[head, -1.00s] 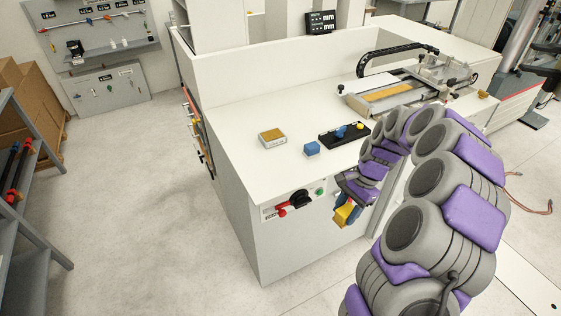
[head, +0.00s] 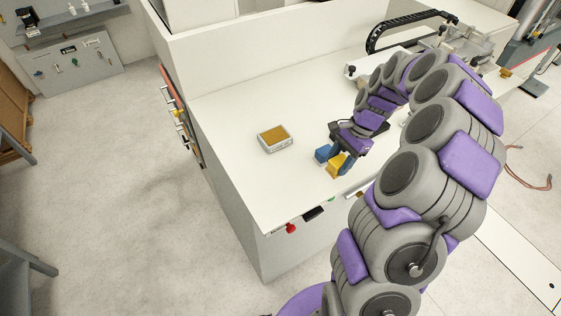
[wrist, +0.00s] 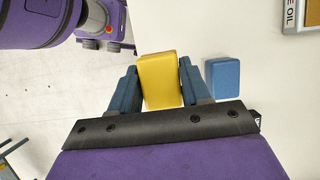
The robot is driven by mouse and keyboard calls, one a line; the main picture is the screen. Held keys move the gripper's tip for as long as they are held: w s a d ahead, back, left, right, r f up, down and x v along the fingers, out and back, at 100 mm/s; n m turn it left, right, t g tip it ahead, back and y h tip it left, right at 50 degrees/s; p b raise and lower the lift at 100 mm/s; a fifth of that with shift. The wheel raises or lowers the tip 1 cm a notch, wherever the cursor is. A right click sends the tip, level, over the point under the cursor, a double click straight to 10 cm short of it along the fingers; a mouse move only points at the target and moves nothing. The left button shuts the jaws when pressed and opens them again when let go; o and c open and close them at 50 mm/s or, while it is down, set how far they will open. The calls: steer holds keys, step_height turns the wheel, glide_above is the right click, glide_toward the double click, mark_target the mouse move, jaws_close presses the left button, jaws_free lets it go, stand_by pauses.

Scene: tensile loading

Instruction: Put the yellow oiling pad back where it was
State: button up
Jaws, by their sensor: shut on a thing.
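The yellow oiling pad (wrist: 160,80) is between the two blue fingers of my gripper (wrist: 155,88) in the wrist view. My gripper is shut on it. In the head view the yellow pad (head: 338,165) hangs from my gripper (head: 341,160) over the front part of the white worktop. A blue block (wrist: 226,77) lies on the worktop just right of the fingers in the wrist view, apart from the yellow pad. In the head view the blue block (head: 323,153) shows just left of my gripper.
A framed tray with a tan top (head: 275,138) lies on the worktop (head: 240,110), left of the blue block. Its corner, lettered OIL (wrist: 290,14), shows in the wrist view. The worktop's left part is otherwise clear. A black-railed machine (head: 410,25) stands at the back right.

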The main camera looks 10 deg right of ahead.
steer(key=w+a, duration=0.1)
steer(key=a, duration=0.4)
steer(key=w+a+f+b, duration=0.1)
steer(key=w+a, duration=0.1)
steer(key=a, duration=0.2)
steer(key=w+a+b, duration=0.1)
steer(key=a, duration=0.4)
steer(key=shift+w+a+f, duration=0.35)
steer(key=shift+d+f+b, duration=0.35)
steer(key=shift+d+f, duration=0.15)
steer(key=shift+f, duration=0.4)
steer(key=shift+d+f+b, duration=0.35)
steer(key=shift+d+f, duration=0.1)
steer(key=shift+f, duration=0.4)
steer(key=shift+a, duration=0.5)
steer(key=o, duration=0.8)
steer(key=shift+a, duration=0.25)
steer(key=shift+o, duration=1.1)
steer(key=shift+d, duration=0.6)
steer(key=p+v, duration=0.3)
steer(key=v, duration=0.9)
steer(key=s+a+r+n, duration=0.4)
steer(key=s+a+r, duration=0.1)
steer(key=s, duration=0.2)
steer(key=s+n+h, duration=0.4)
steer(key=s+n, duration=0.6)
steer(key=s, duration=1.8)
steer(key=shift+s, duration=0.3)
